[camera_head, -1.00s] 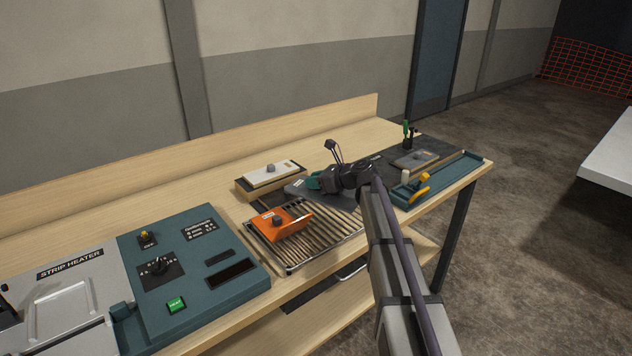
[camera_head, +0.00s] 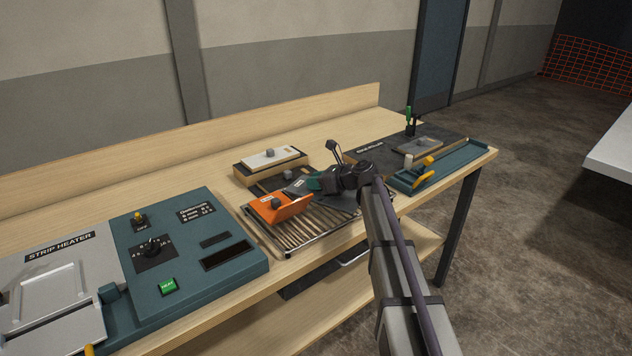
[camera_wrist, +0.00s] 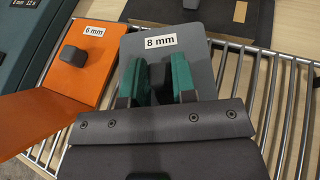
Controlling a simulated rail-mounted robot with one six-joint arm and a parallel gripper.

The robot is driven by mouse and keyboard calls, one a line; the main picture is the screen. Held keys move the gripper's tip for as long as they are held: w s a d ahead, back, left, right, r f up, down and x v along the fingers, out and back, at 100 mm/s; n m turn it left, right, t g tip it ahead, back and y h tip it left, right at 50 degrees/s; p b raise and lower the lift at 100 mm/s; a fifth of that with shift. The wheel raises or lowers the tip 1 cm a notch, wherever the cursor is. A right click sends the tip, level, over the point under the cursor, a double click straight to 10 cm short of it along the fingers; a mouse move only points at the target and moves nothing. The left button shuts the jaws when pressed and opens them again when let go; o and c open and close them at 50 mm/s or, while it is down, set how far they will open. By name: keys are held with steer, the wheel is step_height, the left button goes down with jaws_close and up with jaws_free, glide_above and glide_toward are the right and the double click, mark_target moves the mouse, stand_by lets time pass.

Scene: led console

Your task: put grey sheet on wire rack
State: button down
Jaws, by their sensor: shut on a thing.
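The grey sheet (camera_wrist: 203,37), labelled 8 mm, is in my gripper (camera_wrist: 157,75), whose green-padded jaws are shut on it. The wire rack (camera_head: 291,235) is a grid of metal bars on the bench. The sheet is over the right part of the rack, beside an orange sheet; I cannot tell whether it touches the bars. In the head view my gripper (camera_head: 314,182) and dark wrist hide much of the grey sheet.
The orange sheet (camera_head: 277,208), labelled 6 mm, lies bent on the rack's left part. A white sheet (camera_head: 271,158) on a wooden block stands behind. The teal strip heater console (camera_head: 187,262) is left. A dark bending station (camera_head: 380,148) and teal tray (camera_head: 453,168) are right.

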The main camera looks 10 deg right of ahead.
steer(key=shift+f+b, duration=0.5)
steer(key=shift+f, duration=0.05)
steer(key=c, duration=0.8)
jaws_free()
steer(key=shift+c, duration=0.2)
